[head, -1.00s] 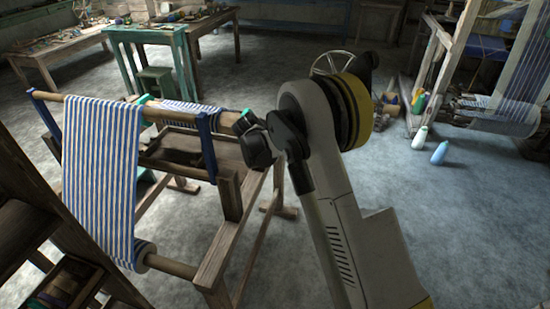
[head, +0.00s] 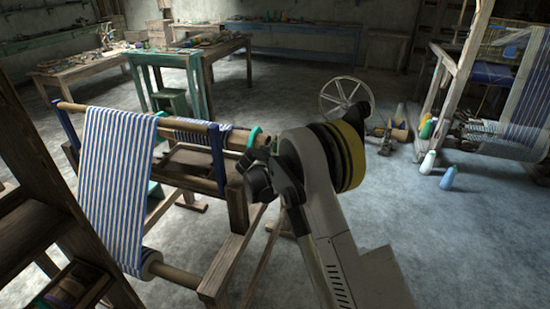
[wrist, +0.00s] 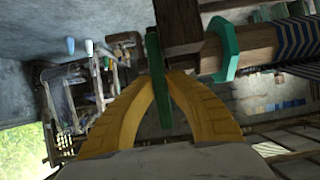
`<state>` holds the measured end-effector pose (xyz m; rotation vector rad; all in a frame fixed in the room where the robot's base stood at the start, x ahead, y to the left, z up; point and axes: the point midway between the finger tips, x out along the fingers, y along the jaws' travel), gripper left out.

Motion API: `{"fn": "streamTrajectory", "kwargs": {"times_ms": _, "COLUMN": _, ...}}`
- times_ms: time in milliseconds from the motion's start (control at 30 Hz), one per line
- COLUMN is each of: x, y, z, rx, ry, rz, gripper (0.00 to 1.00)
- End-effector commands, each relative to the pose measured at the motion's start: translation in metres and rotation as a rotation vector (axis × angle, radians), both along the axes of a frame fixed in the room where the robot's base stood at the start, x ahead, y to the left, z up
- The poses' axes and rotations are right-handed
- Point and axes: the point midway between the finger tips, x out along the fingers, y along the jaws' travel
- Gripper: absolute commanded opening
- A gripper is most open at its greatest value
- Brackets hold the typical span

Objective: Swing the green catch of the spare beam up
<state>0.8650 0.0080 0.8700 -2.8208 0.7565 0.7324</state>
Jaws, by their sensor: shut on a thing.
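In the wrist view, the flat green catch (wrist: 156,60) stands upright between the yellow fingers of my gripper (wrist: 165,78), which are shut on it near their tips. Its lower end shows below the tips. The catch lies against a dark wooden post (wrist: 180,25). The spare beam (wrist: 270,37) runs right from the post, with a green collar (wrist: 225,52) around it and striped cloth further along. In the head view, the spare beam (head: 90,107) carries blue-striped cloth, and the green collar (head: 254,137) shows near its right end. My arm hides the gripper and catch there.
The beam's wooden stand (head: 232,240) is close to my arm. A green stool-like frame (head: 170,75) and a cluttered table (head: 90,65) stand behind. A spoked wheel (head: 345,98), bottles (head: 428,162) and a loom (head: 475,80) are at right. Open floor lies between.

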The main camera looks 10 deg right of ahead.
Motion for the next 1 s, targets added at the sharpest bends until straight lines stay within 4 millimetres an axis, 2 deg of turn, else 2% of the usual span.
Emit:
{"fn": "streamTrajectory", "kwargs": {"times_ms": 33, "x": 0.001, "y": 0.0, "z": 0.001, "rx": -0.001, "ry": -0.002, "rz": 0.001, "gripper": 0.23}}
{"fn": "streamTrajectory", "kwargs": {"times_ms": 100, "x": 0.001, "y": 0.0, "z": 0.001, "rx": -0.001, "ry": -0.002, "rz": 0.001, "gripper": 0.38}}
{"fn": "streamTrajectory", "kwargs": {"times_ms": 467, "x": 0.0, "y": 0.0, "z": 0.006, "rx": -0.001, "ry": -0.001, "rz": 0.001, "gripper": 0.38}}
{"fn": "streamTrajectory", "kwargs": {"times_ms": 567, "x": 0.0, "y": 0.0, "z": 0.02, "rx": -0.001, "ry": -0.001, "rz": 0.001, "gripper": 0.38}}
{"fn": "streamTrajectory", "kwargs": {"times_ms": 800, "x": 0.0, "y": 0.0, "z": 0.069, "rx": -0.001, "ry": -0.001, "rz": 0.0, "gripper": 0.38}}
{"fn": "streamTrajectory", "kwargs": {"times_ms": 1000, "x": 0.001, "y": -0.001, "z": 0.095, "rx": -0.001, "ry": -0.001, "rz": 0.0, "gripper": 0.38}}
